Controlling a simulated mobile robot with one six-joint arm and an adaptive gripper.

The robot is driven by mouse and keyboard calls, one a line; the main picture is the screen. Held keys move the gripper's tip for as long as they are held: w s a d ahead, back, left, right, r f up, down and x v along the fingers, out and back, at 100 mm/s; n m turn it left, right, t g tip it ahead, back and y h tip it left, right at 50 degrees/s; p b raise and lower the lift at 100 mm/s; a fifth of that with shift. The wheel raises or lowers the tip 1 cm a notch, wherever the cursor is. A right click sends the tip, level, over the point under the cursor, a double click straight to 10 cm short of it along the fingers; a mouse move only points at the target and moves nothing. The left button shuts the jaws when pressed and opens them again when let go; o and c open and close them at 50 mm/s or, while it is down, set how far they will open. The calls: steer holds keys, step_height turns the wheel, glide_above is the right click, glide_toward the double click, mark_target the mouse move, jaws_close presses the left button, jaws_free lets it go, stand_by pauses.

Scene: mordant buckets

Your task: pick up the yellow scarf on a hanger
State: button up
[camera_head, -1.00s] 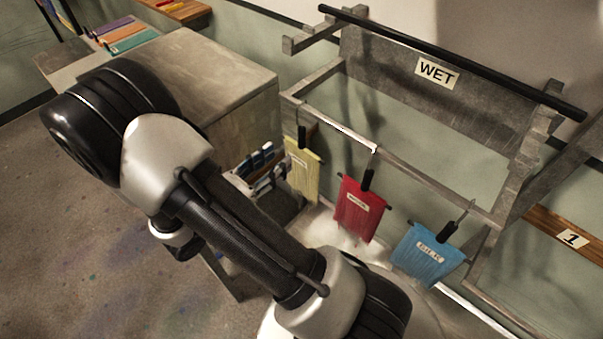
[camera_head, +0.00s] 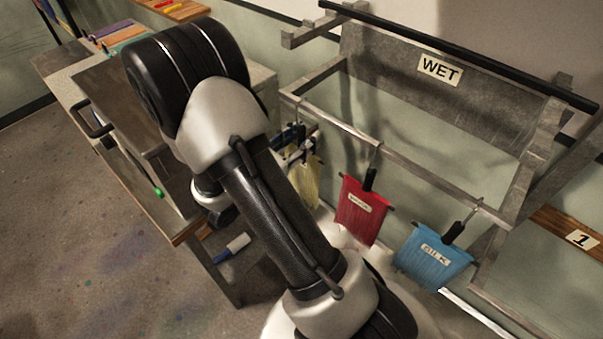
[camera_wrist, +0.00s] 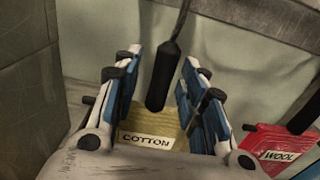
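The yellow scarf (camera_head: 306,187) hangs from the rack's rail on a hanger at the left end of the row, partly hidden by my arm and gripper in the head view. In the wrist view the scarf (camera_wrist: 172,128) carries a "COTTON" label, and the hanger's black handle (camera_wrist: 163,78) rises above it. My gripper (camera_wrist: 163,62) is open, with one blue-and-white finger on each side of the handle. I see gaps between handle and fingers. In the head view my gripper (camera_head: 293,142) is at the hanger, mostly behind my arm.
A red scarf (camera_head: 358,212) labelled "WOOL" hangs close to the right, then a blue scarf (camera_head: 433,258) labelled "SILK". The grey rack (camera_head: 405,166) has a "WET" sign (camera_head: 439,69). A cabinet (camera_head: 140,110) stands left of the rack, near my arm.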

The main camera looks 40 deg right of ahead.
steer(key=shift+c, duration=0.4)
jaws_close()
